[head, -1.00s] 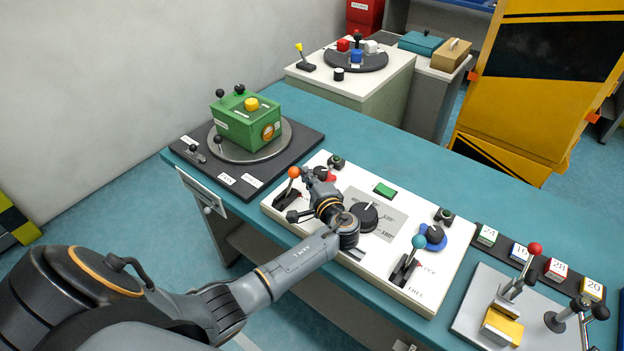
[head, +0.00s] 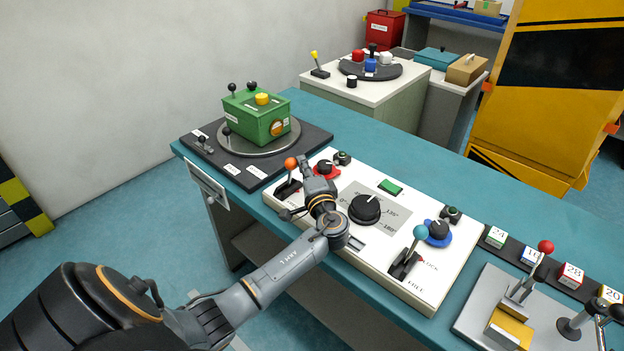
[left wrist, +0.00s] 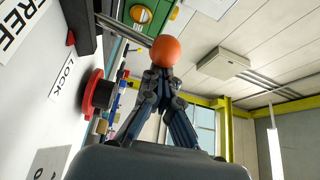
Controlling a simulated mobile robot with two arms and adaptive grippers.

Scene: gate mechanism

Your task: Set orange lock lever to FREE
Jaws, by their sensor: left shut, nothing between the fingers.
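The orange lock lever (head: 291,164) stands at the left end of the white panel, its ball knob up on a thin rod from a black base. In the left wrist view the orange knob (left wrist: 165,50) is right at my fingertips, with FREE and LOCK labels at the left. My left gripper (head: 303,163) is shut and empty, close beside the knob on its right in the head view. In the left wrist view the shut fingertips (left wrist: 159,72) meet just below the knob; whether they touch it I cannot tell. My right gripper is not in view.
On the white panel (head: 447,290) are a red-based knob (head: 325,168), a large black dial (head: 365,209), a green block (head: 390,187) and a teal-knobbed lever (head: 420,233). A green box (head: 262,115) stands behind to the left. My left forearm passes over the panel's front edge.

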